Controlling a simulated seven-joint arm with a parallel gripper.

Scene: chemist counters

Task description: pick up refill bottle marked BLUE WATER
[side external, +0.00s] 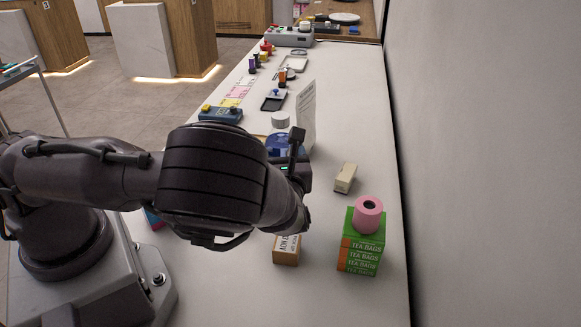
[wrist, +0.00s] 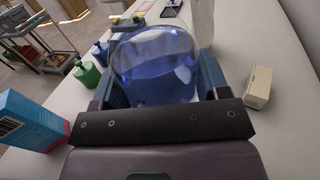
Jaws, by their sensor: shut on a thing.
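A clear bottle of blue liquid (wrist: 155,62) fills the middle of the wrist view. My gripper (wrist: 160,88) is shut on it, with one finger on each side of its body. In the side external view the blue bottle (side external: 277,141) shows only in part behind my gripper (side external: 292,165), with a white cap (side external: 280,119) above it. No label can be read on it. Whether its base touches the counter is hidden.
A white upright panel (side external: 307,115) stands close beside the bottle. A cream box (side external: 345,178), a green tea bag box (side external: 359,245) with a pink roll (side external: 369,214) on top and a brown carton (side external: 286,250) are nearby. Green and blue small bottles (wrist: 87,73) stand left in the wrist view.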

